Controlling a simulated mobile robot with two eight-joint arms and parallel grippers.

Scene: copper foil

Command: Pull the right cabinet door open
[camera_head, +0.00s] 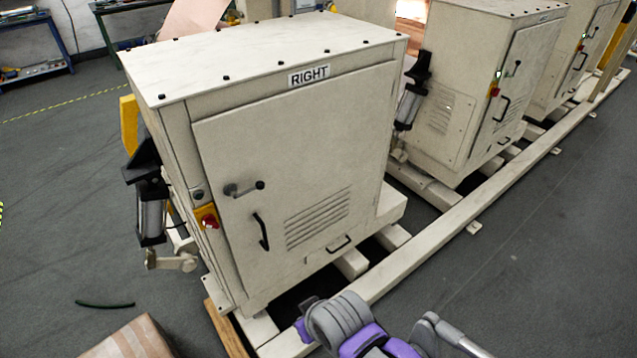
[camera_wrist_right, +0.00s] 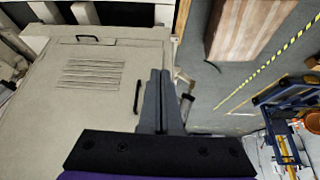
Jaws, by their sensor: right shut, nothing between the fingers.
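The cabinet labelled RIGHT (camera_head: 290,150) stands upright, and its beige door (camera_head: 290,130) looks closed. On the door are a lever latch (camera_head: 244,188), a black vertical pull handle (camera_head: 261,232) and a vent. In the right wrist view the door (camera_wrist_right: 50,115) appears upside down, with the pull handle (camera_wrist_right: 137,95) just left of my fingers. My right gripper (camera_wrist_right: 161,74) is shut and empty, apart from the handle in the picture. The lever latch cannot be made out there. My left gripper is not in view.
A red and yellow switch (camera_head: 207,217) sits left of the door. A smaller handle (camera_head: 339,244) is below the vent. A beige floor rail (camera_head: 420,262) runs past the cabinet's front. More cabinets (camera_head: 490,80) stand behind right.

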